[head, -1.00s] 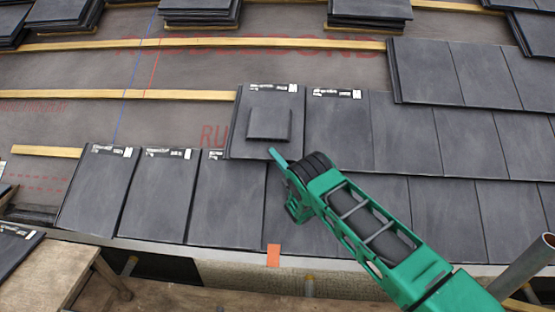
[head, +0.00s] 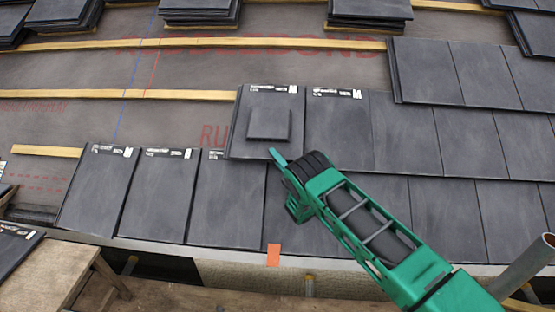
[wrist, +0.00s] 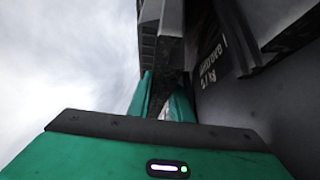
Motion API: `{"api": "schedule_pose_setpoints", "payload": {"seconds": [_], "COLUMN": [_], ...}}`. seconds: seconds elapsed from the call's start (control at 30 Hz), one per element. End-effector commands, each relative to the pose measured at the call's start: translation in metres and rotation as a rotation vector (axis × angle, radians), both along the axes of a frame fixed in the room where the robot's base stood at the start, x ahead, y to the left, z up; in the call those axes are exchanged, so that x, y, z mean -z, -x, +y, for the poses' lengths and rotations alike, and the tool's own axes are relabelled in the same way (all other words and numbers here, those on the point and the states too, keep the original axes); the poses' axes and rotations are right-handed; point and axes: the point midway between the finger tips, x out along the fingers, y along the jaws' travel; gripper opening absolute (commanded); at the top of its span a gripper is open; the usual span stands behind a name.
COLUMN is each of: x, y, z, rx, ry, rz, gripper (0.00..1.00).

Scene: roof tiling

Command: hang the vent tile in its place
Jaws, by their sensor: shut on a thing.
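The vent tile (head: 243,137) is a dark grey tile with a raised square hood in its middle. In the head view it lies at the left end of the second course, beside the neighbouring tile (head: 337,135). Its top edge is level with the end of the middle batten (head: 120,94), and its lower edge overlaps the bottom course. My gripper (head: 275,155) is at its lower right corner, shut on its lower edge. In the wrist view the green fingers (wrist: 162,97) close around a dark edge. Whether the tile bears on the batten is hidden.
Bottom-course tiles (head: 158,195) lie below and to the left. Laid tiles (head: 470,140) cover the right. Tile stacks (head: 368,10) stand along the top. Bare grey underlay (head: 60,122) lies left of the vent tile. An orange marker (head: 273,255) sits on the eave, and a pole (head: 525,262) stands at lower right.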

Motion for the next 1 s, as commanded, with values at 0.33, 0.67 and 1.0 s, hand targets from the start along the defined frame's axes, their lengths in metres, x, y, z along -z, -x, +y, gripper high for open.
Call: {"api": "schedule_pose_setpoints", "payload": {"seconds": [0.33, 0.67, 1.0], "x": [-0.001, 0.000, 0.006], "y": [0.002, 0.002, 0.011], "z": [0.000, 0.001, -0.010], "rx": [0.000, 0.000, 0.002], "ry": [0.000, 0.000, 0.000], "rz": [-0.005, -0.003, 0.002], "gripper": [0.00, 0.41, 0.41]}}
